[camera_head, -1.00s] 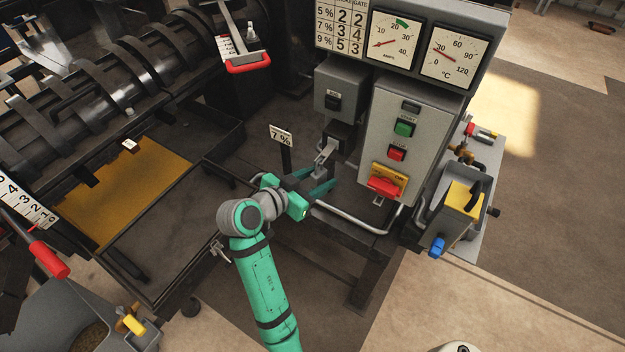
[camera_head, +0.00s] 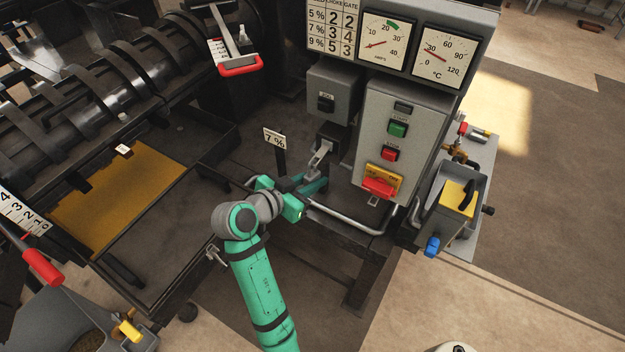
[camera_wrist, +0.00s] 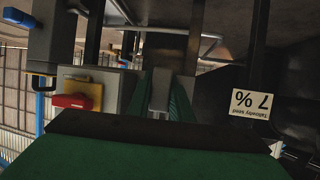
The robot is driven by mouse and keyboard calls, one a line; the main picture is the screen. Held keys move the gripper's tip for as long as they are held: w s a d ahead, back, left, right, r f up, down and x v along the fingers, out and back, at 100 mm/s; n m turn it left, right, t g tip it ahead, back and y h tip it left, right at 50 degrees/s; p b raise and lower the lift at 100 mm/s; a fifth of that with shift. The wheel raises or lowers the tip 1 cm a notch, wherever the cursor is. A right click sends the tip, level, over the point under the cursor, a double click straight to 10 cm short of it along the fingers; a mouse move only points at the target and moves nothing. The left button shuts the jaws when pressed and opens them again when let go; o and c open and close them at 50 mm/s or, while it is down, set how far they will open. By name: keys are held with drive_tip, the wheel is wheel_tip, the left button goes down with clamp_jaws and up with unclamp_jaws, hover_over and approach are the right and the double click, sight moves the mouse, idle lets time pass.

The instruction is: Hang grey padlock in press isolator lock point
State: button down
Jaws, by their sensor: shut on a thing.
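My gripper (camera_head: 314,181) is shut on a pale grey metal bar (camera_head: 320,154) that runs up to a dark box at the front of the press. In the wrist view the grey piece (camera_wrist: 160,92) shows between the green fingers. I cannot tell its full shape. The press isolator has a red handle (camera_head: 379,187) on a yellow plate, to the right of my gripper. The handle also shows in the wrist view (camera_wrist: 72,101). A small pale tab (camera_head: 373,201) sits below it, possibly the lock point. I cannot clearly pick out a grey padlock.
A curved metal rail (camera_head: 345,221) runs below the control box (camera_head: 405,115). A 7 % sign (camera_head: 274,138) stands left of my gripper. At right, a grey box (camera_head: 452,205) with a yellow face and a blue item (camera_head: 432,246) stands beside a shelf with small brass-coloured items.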

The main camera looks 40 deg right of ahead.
drive_tip(key=shift+r, duration=0.8)
drive_tip(key=shift+s+a, duration=0.3)
drive_tip(key=shift+a, duration=0.45)
drive_tip(key=shift+s+a, duration=0.25)
drive_tip(key=shift+a, duration=0.45)
drive_tip(key=shift+s+a, duration=0.3)
drive_tip(key=shift+a, duration=0.35)
drive_tip(key=shift+s+a, duration=0.25)
drive_tip(key=shift+a, duration=0.35)
drive_tip(key=shift+f, duration=0.15)
